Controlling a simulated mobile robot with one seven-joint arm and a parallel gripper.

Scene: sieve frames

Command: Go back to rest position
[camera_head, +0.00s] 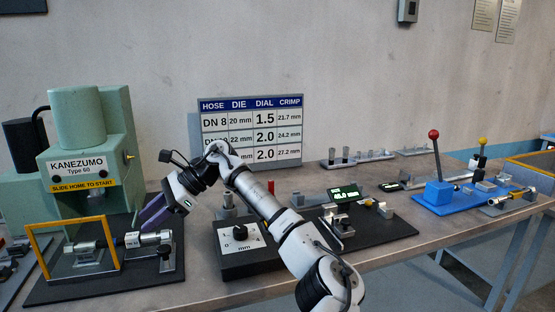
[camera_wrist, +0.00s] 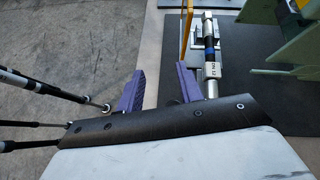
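My gripper (camera_head: 152,212) hangs at the left of the bench, in front of the green press and just above a hose fitting (camera_head: 150,239) on the press's dark base plate. In the wrist view its two purple fingers (camera_wrist: 160,84) stand apart with nothing seen between them. The fitting, silver with a blue band, shows there just right of the right finger (camera_wrist: 209,55). Whether finger and fitting touch cannot be told. My arm reaches in from the bottom middle, in front of the dial box (camera_head: 240,243).
The green press (camera_head: 72,155) with its yellow guard frame (camera_head: 115,243) stands at left. A chart board (camera_head: 251,105) leans at the back. A gauge with a lit display (camera_head: 345,194) sits mid-bench. A blue-based lever device (camera_head: 450,200) and yellow-edged tray (camera_head: 530,166) are at right.

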